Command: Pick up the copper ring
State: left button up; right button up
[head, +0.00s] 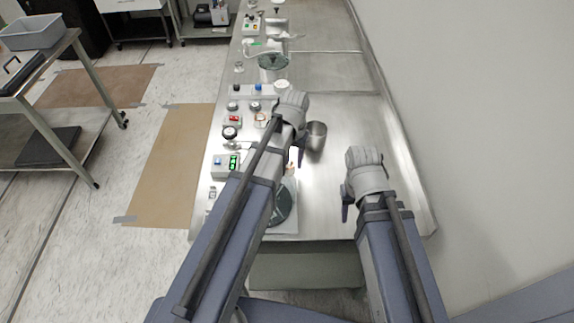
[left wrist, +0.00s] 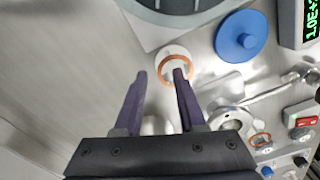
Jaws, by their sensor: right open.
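The copper ring (left wrist: 163,65) lies on a small white round piece (left wrist: 172,52) in the left wrist view, beside the large grey round flange (left wrist: 178,15). My left gripper (left wrist: 161,73) is open, with its two dark fingers apart and the ring just beyond the tips, mostly toward the right finger. I see nothing held between the fingers. In the head view my left gripper (head: 299,153) is over the bench, and the arm hides much of the area around the ring. My right gripper (head: 345,204) is open and apart, above the bench's right side.
A blue disc (left wrist: 242,37), a display box (left wrist: 300,22) and metal fittings (left wrist: 232,120) stand near the ring. A metal cup (head: 316,137) stands right of my left wrist. Several instruments line the bench's left edge. The right side of the bench (head: 345,90) is mostly clear, beside a wall.

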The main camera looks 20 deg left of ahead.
pick_arm(q)
jog(key=shift+f+b, duration=0.25)
jog(key=shift+b, duration=0.05)
jog(key=shift+c, duration=0.4)
grip_shut()
dwell(0.4)
